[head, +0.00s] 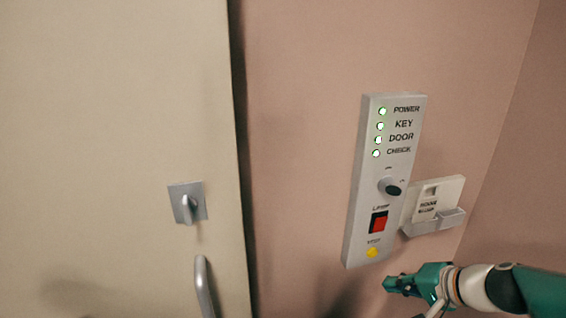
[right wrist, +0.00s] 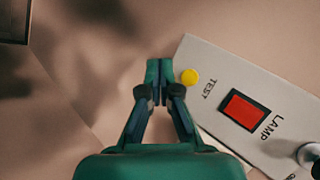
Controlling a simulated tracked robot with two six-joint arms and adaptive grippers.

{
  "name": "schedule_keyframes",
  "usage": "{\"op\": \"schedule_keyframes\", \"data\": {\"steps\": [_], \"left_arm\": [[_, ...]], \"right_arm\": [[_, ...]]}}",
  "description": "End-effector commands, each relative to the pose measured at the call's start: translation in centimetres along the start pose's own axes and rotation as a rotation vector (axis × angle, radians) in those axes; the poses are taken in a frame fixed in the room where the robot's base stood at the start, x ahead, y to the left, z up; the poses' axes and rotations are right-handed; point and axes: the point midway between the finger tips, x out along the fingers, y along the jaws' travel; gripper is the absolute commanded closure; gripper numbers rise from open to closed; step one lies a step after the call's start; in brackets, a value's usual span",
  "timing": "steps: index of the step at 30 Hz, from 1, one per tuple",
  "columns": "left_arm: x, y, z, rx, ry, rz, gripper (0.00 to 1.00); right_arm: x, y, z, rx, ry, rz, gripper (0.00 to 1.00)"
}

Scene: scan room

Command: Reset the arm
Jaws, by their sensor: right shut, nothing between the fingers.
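My right gripper (head: 391,284) is shut and empty, in front of the wall just below the lower end of a grey control panel (head: 357,215). In the right wrist view its closed fingertips (right wrist: 159,68) show beside the yellow TEST button (right wrist: 189,77), apart from it in the picture; I cannot tell the depth gap. The panel has lit lamps marked POWER, KEY, DOOR and CHECK, a dark knob (head: 392,189) and a red LAMP switch (head: 378,222). The red switch also shows in the right wrist view (right wrist: 245,110). My left gripper is out of view.
A white card holder (head: 436,222) is on the wall right of the panel, above my right arm. A beige door (head: 110,120) with a latch plate (head: 187,202) and a handle (head: 203,287) fills the left. Bare pink wall (head: 300,130) lies between door and panel.

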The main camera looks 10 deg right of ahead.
Motion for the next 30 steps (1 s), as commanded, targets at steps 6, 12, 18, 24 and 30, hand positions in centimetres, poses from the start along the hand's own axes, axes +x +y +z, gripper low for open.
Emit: {"op": "schedule_keyframes", "data": {"steps": [6,12,18,24,30], "left_arm": [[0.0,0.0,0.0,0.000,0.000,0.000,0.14],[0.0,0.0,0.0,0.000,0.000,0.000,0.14],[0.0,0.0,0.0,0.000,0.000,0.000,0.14],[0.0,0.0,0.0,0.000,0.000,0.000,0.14],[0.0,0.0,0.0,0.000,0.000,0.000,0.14]], "right_arm": [[5.1,1.7,3.9,0.016,-0.151,0.044,1.00],[11.3,7.6,12.3,-0.026,-0.394,0.192,1.00],[14.8,15.9,21.3,-0.153,-0.593,0.385,1.00],[15.4,24.2,29.6,-0.375,-0.737,0.517,1.00],[16.4,26.1,31.2,-0.546,-0.667,0.458,1.00]]}}
